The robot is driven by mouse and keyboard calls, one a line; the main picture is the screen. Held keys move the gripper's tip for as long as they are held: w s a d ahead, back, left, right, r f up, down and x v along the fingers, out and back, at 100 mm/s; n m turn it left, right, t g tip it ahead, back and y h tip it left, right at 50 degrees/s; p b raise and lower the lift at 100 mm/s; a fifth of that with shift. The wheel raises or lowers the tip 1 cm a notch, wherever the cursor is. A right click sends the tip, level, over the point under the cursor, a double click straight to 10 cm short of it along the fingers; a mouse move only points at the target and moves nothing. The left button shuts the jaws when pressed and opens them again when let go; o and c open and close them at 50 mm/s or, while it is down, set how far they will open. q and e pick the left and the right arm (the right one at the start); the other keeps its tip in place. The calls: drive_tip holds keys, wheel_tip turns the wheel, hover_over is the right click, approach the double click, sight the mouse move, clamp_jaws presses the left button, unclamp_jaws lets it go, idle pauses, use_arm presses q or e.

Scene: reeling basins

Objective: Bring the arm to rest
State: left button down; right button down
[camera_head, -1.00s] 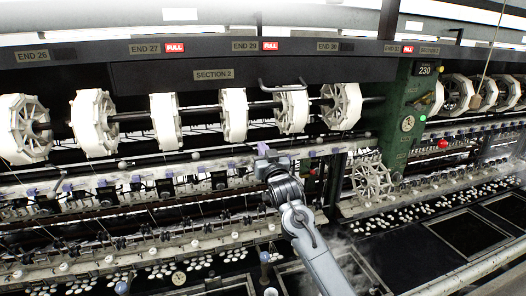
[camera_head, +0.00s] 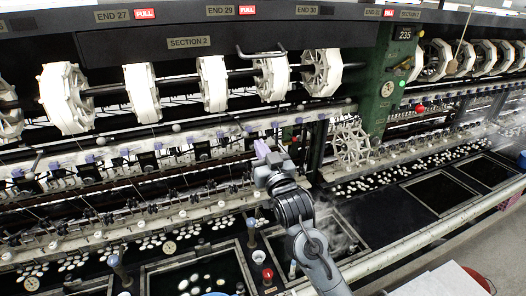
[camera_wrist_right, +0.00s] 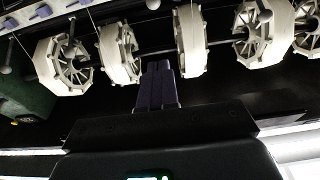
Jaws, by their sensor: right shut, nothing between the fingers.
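My right gripper (camera_head: 262,150) reaches up from the lower middle of the head view, in front of the reeling machine's rail. Its purple-grey fingers are together with nothing between them. In the right wrist view the shut fingers (camera_wrist_right: 157,85) point toward the row of white reels (camera_wrist_right: 120,52), and no contact with them shows. My right arm (camera_head: 305,235) extends over the basins at the front. My left gripper is not in view.
White reels (camera_head: 66,98) hang in a row behind the gripper. A green post (camera_head: 376,95) with a 235 display stands to the right. Dark basins (camera_head: 440,190) with white cocoons line the front. A red-topped item (camera_head: 267,274) stands near my arm. A pale surface (camera_head: 440,284) is at lower right.

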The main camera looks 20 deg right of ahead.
drive_tip(key=shift+s+f, duration=0.15)
drive_tip(key=shift+s, duration=0.5)
drive_tip(key=s+a+f+n+g+y, duration=0.1)
drive_tip(key=s+f+g, duration=1.5)
drive_tip(key=s+f, duration=2.1)
drive_tip(key=s+n, duration=0.1)
drive_tip(key=s, duration=0.3)
drive_tip(key=shift+s+a+f+g, duration=0.25)
drive_tip(key=shift+s+f+g, duration=0.05)
drive_tip(key=shift+s+f, duration=0.1)
drive_tip(key=shift+w, duration=0.1)
